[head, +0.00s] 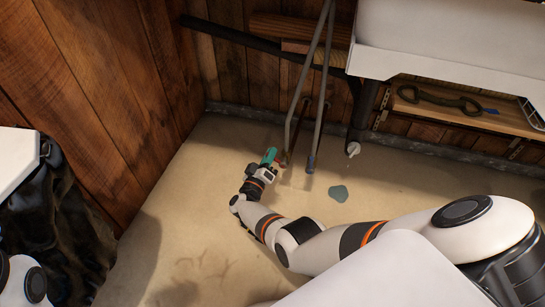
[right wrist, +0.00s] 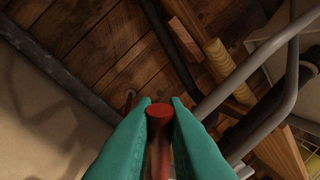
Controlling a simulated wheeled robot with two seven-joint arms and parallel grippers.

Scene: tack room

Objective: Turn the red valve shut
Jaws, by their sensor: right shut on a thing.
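The red valve (right wrist: 159,112) shows in the right wrist view as a red bar with a round end. It stands between the two teal fingers of my right gripper (right wrist: 160,140), which are shut on it. In the head view my right gripper (head: 271,156) is low by the back wall, beside the metal pipes, and only a small reddish part of the valve (head: 282,163) shows there. The fingers and wrist hide most of the valve. My left gripper is not in view.
Grey metal pipes (head: 320,95) rise just right of my gripper. A dark drain pipe (head: 362,110) stands further right under a white basin (head: 440,40). A small puddle (head: 338,193) lies on the floor. A wooden shelf (head: 470,115) is at right. Floor left of my arm is clear.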

